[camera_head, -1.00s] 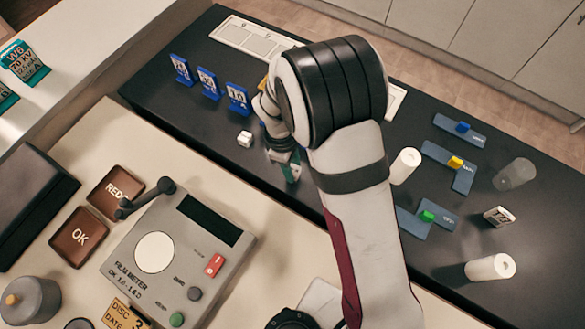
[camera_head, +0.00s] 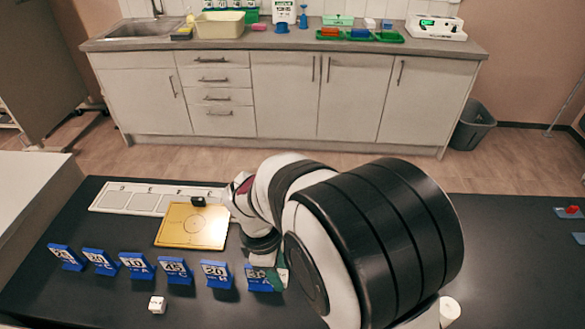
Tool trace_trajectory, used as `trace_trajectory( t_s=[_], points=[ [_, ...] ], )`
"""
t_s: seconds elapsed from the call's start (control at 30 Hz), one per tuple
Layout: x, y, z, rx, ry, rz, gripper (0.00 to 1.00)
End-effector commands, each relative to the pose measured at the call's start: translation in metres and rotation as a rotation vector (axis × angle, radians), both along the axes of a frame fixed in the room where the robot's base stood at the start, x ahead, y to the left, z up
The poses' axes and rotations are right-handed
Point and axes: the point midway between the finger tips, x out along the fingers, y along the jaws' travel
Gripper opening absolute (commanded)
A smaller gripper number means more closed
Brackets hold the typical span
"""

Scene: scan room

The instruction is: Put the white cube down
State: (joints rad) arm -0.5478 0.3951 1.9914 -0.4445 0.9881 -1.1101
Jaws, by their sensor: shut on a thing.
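A small white cube (camera_head: 157,304) with dark marks on its top sits on the black tabletop (camera_head: 95,300), in front of the row of blue number stands. My gripper (camera_head: 277,277) is low over the table, to the right of this cube and apart from it. It is beside the rightmost visible blue stand (camera_head: 258,279). Only its teal-green finger part shows; my wrist and arm cover the rest. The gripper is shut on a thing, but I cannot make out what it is.
Several blue number stands (camera_head: 175,270) line the table. Behind them lie a yellow plate (camera_head: 180,232) with a black clip and a pale framed strip (camera_head: 140,200). A white cylinder (camera_head: 449,309) is at right. My arm hides the middle of the table.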

Motion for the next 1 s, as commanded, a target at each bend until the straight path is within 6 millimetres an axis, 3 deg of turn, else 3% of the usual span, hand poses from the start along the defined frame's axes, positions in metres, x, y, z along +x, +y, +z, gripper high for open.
trace_trajectory(
  t_s=[0.1,0.27,0.4,0.53,0.77,0.87,1.0],
  points=[
    [0.022,-0.030,0.031,-0.002,-0.016,-0.295,0.00],
    [0.042,-0.084,0.086,-0.004,-0.025,-0.806,0.00],
    [0.045,-0.126,0.134,0.006,-0.020,-1.226,0.00],
    [0.041,-0.146,0.160,0.013,-0.009,-1.456,0.00],
    [0.040,-0.153,0.166,0.014,-0.002,-1.512,0.00],
    [0.046,-0.161,0.151,0.013,-0.004,-1.402,0.00],
    [0.062,-0.186,0.109,0.014,-0.011,-1.068,0.00]
  ],
)
